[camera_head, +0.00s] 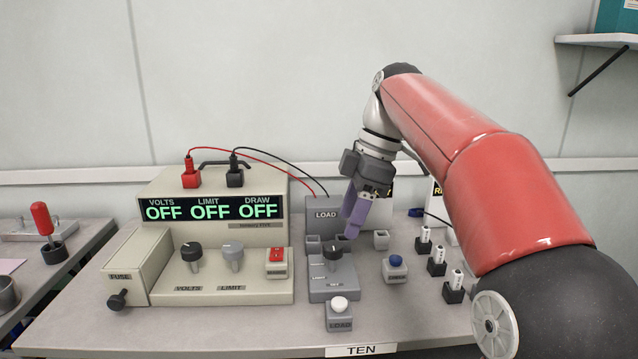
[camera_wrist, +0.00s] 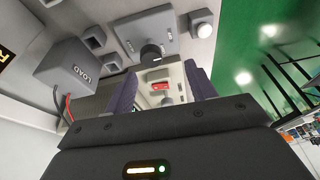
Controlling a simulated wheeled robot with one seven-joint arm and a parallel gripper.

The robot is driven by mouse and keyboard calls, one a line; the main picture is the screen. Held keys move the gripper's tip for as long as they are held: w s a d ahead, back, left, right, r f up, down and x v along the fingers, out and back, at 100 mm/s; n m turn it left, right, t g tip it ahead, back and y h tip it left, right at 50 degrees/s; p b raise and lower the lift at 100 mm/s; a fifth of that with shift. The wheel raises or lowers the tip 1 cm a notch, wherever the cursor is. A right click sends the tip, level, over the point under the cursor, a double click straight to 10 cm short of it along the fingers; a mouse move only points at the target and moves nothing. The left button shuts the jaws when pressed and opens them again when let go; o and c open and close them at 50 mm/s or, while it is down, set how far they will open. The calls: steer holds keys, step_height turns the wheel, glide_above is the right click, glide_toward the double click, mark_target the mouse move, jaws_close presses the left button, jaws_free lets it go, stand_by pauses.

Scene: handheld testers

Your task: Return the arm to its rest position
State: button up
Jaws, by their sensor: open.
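My red and grey arm (camera_head: 470,150) reaches in from the right over the bench. My gripper (camera_head: 352,212) hangs above the grey load unit, its purple fingers pointing down. In the wrist view my gripper (camera_wrist: 163,88) has its two fingers apart with nothing held between them. The black knob (camera_head: 332,253) of the load unit lies just below and left of the fingers. This knob also shows in the wrist view (camera_wrist: 151,54), beyond the fingertips. I cannot tell how close the fingers are to it.
A power supply (camera_head: 212,210) reading OFF stands left, with red and black leads to the LOAD box (camera_head: 325,214). A blue button (camera_head: 395,262), a white button (camera_head: 339,304) and several small cells in holders (camera_head: 437,258) stand nearby. A wall shelf (camera_head: 598,40) is upper right.

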steer(key=s+f+m+t+h, duration=0.1)
steer(key=s+f+m, duration=0.1)
steer(key=s+m, duration=0.1)
steer(key=s+d+f+m+t, duration=0.1)
steer(key=s+f+m, duration=0.1)
steer(key=s+m, duration=0.1)
steer(key=s+d+f+m+t+h, duration=0.1)
steer(key=s+f+m, duration=0.1)
steer(key=s, duration=0.3)
steer(key=shift+s+f+m+h, duration=0.2)
steer(key=shift+f+m+h, duration=0.1)
steer(key=shift+m, duration=0.4)
steer(key=s+d+f+m+t+h, duration=0.1)
steer(key=s+d+f+m, duration=0.3)
steer(key=s+f+m, duration=0.4)
step_height(320, 180, down, 3)
steer(key=shift+s+f+t, duration=0.15)
steer(key=shift+s+t, duration=0.75)
steer(key=shift+s, duration=0.1)
